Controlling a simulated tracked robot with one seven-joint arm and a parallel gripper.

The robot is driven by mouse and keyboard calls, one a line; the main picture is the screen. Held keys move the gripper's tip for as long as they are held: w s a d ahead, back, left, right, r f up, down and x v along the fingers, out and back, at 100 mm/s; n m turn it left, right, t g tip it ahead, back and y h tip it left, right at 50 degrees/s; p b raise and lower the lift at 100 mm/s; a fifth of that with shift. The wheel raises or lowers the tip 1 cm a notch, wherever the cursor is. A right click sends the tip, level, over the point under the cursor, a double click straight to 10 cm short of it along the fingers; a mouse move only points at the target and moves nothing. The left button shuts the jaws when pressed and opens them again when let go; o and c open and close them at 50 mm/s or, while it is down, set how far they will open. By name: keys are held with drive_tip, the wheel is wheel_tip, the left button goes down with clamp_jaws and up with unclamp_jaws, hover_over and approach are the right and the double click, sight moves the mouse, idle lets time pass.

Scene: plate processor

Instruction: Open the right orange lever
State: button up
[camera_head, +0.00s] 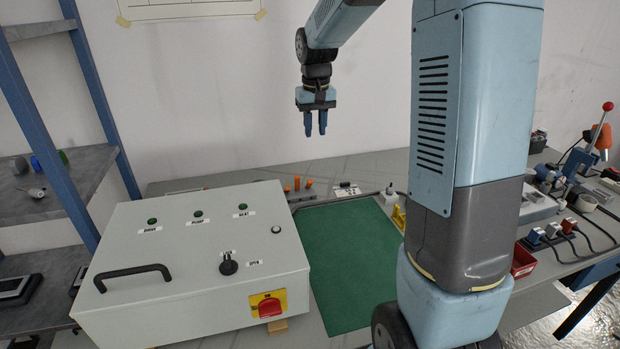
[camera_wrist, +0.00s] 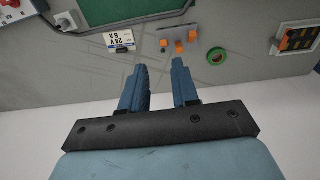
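A small grey fixture with several orange levers stands on the table behind the white control box. In the head view, the right orange lever (camera_head: 309,183) is beside another orange lever (camera_head: 297,184). The view is flipped in the wrist picture, where the lever nearest the white label plate appears at the left (camera_wrist: 164,43). My gripper (camera_head: 315,133) hangs above the back of the table, fingers pointing down, apart from the levers. In the wrist view, my gripper (camera_wrist: 160,65) shows a gap between its blue fingers with nothing in it. The levers' exact positions are too small to tell.
The white control box (camera_head: 190,240) with a black handle stands at the left front. A green mat (camera_head: 350,265) lies right of it. A white label plate (camera_head: 347,189) is right of the levers. A green tape roll (camera_wrist: 216,56) and an orange-black block (camera_wrist: 297,40) lie nearby.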

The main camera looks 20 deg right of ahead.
drive_tip(key=g, duration=0.1)
hover_over(309, 184)
wheel_tip(309, 184, down, 6)
drive_tip(key=f, duration=1.4)
drive_tip(key=shift+w+d, duration=0.2)
drive_tip(key=shift+w, duration=0.15)
drive_tip(key=shift+c, duration=0.2)
